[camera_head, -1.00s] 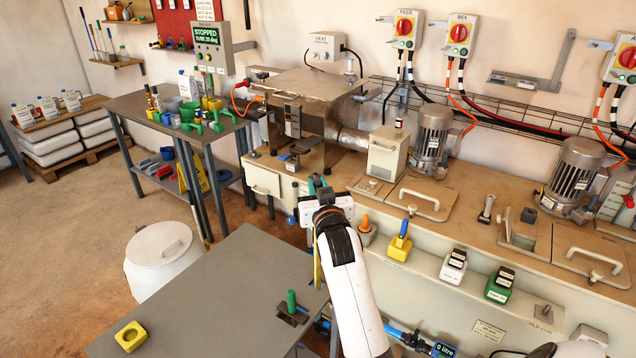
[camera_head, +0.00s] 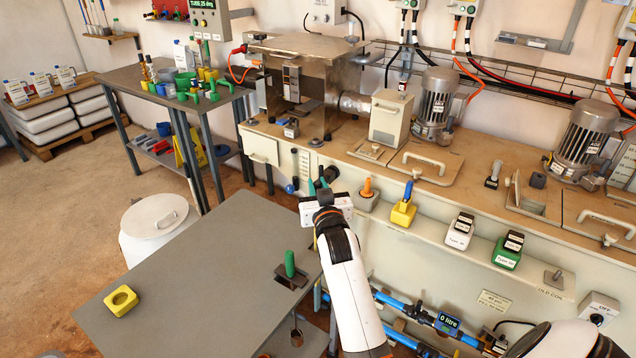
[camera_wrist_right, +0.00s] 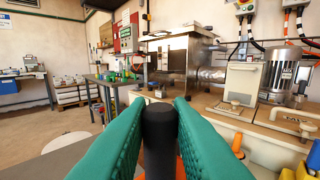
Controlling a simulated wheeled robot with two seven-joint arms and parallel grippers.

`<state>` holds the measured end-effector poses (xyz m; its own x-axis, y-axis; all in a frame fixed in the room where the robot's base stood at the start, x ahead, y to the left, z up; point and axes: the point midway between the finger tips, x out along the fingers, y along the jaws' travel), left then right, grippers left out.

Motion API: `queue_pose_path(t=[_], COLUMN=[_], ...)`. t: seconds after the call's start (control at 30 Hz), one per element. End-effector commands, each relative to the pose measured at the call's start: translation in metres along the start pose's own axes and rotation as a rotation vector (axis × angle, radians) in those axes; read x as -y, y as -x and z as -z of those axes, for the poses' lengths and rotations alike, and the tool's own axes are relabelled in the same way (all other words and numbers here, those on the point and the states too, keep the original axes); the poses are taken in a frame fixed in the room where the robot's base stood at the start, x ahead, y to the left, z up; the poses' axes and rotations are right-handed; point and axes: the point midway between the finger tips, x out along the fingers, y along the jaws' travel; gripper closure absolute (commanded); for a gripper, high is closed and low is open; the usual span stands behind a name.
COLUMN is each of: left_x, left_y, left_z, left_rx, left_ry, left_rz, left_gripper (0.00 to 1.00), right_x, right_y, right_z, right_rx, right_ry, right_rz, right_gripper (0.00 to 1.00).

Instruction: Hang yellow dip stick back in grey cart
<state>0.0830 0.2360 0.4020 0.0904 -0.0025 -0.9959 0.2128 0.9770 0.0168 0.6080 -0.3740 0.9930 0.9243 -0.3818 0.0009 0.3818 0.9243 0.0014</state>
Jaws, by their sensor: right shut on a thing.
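My right gripper (camera_head: 321,188) is in front of the long beige bench, beyond the back right corner of the grey cart (camera_head: 215,255). In the right wrist view its teal fingers (camera_wrist_right: 160,125) are closed on an upright dark handle (camera_wrist_right: 160,135), with orange showing below it. I take this as the yellow dip stick; its lower part is hidden behind my arm in the head view. A green handle (camera_head: 289,263) stands in a dark slotted plate on the cart's right edge. A yellow block with a round hole (camera_head: 121,300) sits at the cart's front left. My left gripper is not in view.
A blue-handled tool stands in a yellow holder (camera_head: 403,212), and an orange-tipped item (camera_head: 367,190) sits in a holder on the bench front. A white lidded drum (camera_head: 160,226) stands left of the cart. Blue pipes (camera_head: 400,308) run low at right. Most of the cart top is bare.

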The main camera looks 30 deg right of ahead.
Motion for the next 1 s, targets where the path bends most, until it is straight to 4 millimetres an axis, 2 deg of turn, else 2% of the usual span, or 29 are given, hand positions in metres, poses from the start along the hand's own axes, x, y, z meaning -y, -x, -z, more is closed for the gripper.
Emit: queue_pose_path(t=[0.03, 0.6, 0.8, 1.0], left_x=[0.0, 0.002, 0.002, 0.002], left_y=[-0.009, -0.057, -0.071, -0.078], left_z=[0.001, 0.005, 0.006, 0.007], left_rx=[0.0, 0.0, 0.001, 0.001], left_ry=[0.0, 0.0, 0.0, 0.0], left_rz=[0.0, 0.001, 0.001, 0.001], left_gripper=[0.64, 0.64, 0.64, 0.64], right_x=[0.0, 0.0, 0.0, 0.0], right_y=[0.0, 0.0, 0.0, 0.0], right_z=[0.011, 0.086, 0.107, 0.119], right_rx=[-0.001, 0.0, 0.001, 0.0], right_ry=[0.0, 0.001, 0.0, 0.0], right_rz=[0.0, 0.0, 0.0, 0.0], right_gripper=[1.0, 1.0, 1.0, 1.0])
